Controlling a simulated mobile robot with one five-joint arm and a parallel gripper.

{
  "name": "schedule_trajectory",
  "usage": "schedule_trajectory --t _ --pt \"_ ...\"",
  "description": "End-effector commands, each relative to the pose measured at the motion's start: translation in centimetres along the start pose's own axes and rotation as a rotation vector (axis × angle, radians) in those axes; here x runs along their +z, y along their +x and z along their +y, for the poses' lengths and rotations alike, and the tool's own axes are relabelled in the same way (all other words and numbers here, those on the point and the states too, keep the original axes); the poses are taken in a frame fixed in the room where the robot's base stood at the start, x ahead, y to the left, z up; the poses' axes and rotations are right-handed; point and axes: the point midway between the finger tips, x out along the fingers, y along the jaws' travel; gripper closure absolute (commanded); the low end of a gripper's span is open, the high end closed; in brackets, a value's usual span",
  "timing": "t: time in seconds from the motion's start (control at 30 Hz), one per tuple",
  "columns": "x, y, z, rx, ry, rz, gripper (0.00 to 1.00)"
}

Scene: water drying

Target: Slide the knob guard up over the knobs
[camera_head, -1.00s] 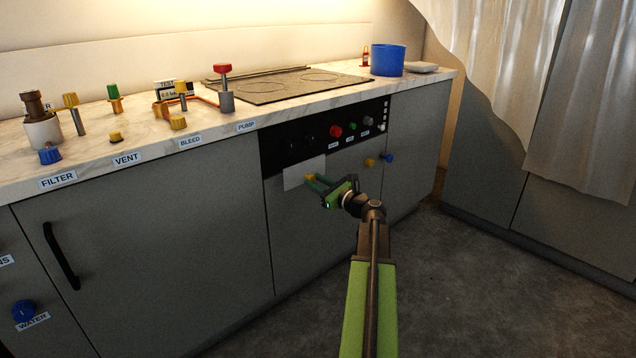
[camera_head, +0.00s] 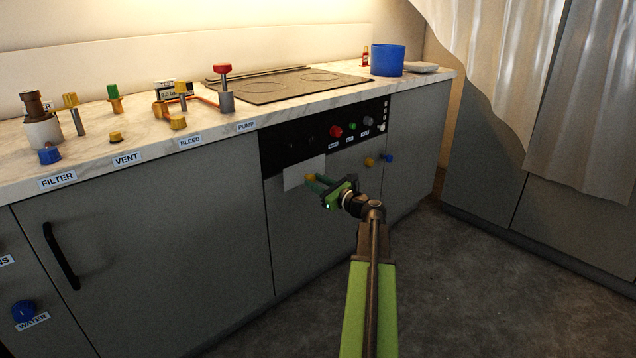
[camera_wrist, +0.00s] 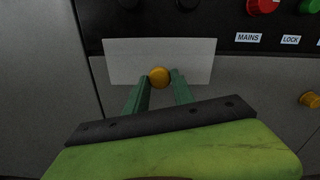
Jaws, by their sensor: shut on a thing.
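The knob guard (camera_head: 298,176) is a pale flat plate on the cabinet front, overlapping the lower edge of the black control panel (camera_head: 280,150). In the wrist view the plate (camera_wrist: 122,62) has a round yellow knob (camera_wrist: 159,76) at its lower middle. My gripper (camera_head: 316,180) is shut on that yellow knob, one green finger on each side of it in the wrist view (camera_wrist: 160,80). Two dark knobs (camera_wrist: 188,4) show on the panel above the plate, cut by the top edge of the wrist view. They are not covered by the plate.
A red knob (camera_head: 336,131), a green knob (camera_head: 351,126) and a grey knob (camera_head: 367,121) sit to the right on the panel. Yellow (camera_head: 369,162) and blue (camera_head: 388,158) knobs stick out below. The floor (camera_head: 450,285) to the right is clear.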

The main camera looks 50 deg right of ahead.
Motion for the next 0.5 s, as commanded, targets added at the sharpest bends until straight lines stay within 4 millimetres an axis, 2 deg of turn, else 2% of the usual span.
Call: schedule_trajectory --t 0.27,0.37,0.5 --pt "0.6 0.0 -0.2 0.0 0.0 0.0 1.0" --pt "2.0 0.0 -0.5 -0.001 0.0 0.0 1.0" --pt "5.0 0.0 -1.2 -0.001 0.0 0.0 1.0"
